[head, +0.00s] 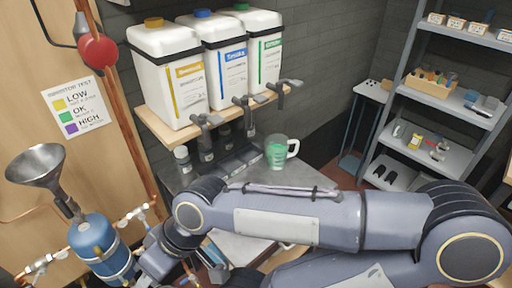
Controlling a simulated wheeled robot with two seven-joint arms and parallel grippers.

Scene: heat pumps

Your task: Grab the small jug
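The small jug (277,154) is a clear measuring jug with green markings and a white handle on its right side. It stands upright on a grey metal counter (302,177), in the middle of the head view. One of my arms reaches in from the right and crosses the lower part of the view in front of the counter. Its far end is at the lower left, near the blue tank, and its fingers cannot be made out. The jug stands apart from the arm, beyond it. My other gripper does not show.
Three white canisters (172,75) with taps sit on a wooden shelf above the counter. Small dark bottles (205,147) stand left of the jug. A blue tank (97,243) and a metal funnel (38,166) are at left. Grey shelving (445,100) stands at right.

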